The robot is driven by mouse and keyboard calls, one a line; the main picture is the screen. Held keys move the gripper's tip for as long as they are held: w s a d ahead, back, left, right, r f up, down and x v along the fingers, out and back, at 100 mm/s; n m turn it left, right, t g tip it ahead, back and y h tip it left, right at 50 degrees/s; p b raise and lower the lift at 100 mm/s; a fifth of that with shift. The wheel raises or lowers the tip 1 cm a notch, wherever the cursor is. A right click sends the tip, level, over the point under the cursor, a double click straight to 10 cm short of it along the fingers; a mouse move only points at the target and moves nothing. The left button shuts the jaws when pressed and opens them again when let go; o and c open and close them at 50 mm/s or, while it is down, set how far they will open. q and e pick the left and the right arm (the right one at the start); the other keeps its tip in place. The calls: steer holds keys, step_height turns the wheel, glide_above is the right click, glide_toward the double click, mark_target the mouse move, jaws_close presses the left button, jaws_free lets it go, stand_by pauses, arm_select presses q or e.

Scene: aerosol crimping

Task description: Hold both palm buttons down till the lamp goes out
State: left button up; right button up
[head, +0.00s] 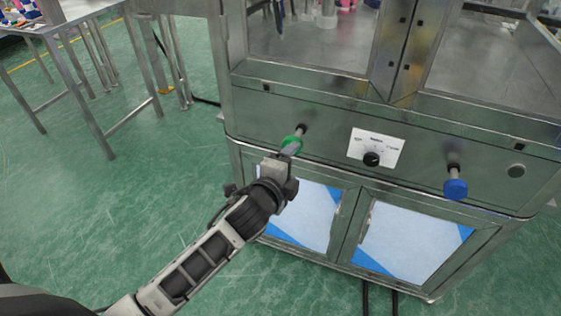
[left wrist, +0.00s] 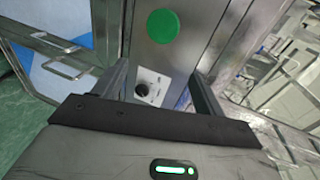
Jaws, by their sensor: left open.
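The green palm button (head: 293,139) sticks out from the left of the steel machine's front panel, partly hidden by my left gripper. In the left wrist view its round green face (left wrist: 163,26) is whole and lies above the gap between the fingers. My left gripper (head: 288,151) is open, with its fingertips close to the green button; I cannot tell whether they touch. The fingers (left wrist: 158,72) have nothing between them. The blue palm button (head: 455,189) stands out at the panel's right, with nothing at it. My right gripper is out of view. I cannot make out a lit lamp.
A white plate with a black knob (head: 372,159) sits between the buttons. A dark round fitting (head: 516,170) is at the panel's right end. Cabinet doors (head: 405,240) are below. A steel table (head: 75,22) stands at the back left.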

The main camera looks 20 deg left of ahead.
mark_target(296, 138)
arm_select(q)
steer(key=w+a+f+m, duration=0.1)
steer(key=w+m, duration=0.2)
steer(key=m, duration=0.3)
steer(key=w+a+f+m+y, duration=0.1)
steer(key=w+m, duration=0.3)
steer(key=m, duration=0.3)
steer(key=w+a+f+m+g+y, duration=0.1)
steer(key=w+m, duration=0.2)
steer(key=m, duration=0.3)
steer(key=shift+w+f+m, duration=0.1)
steer(key=shift+w+m, duration=0.2)
steer(key=shift+m, duration=0.1)
steer(key=c, duration=1.1)
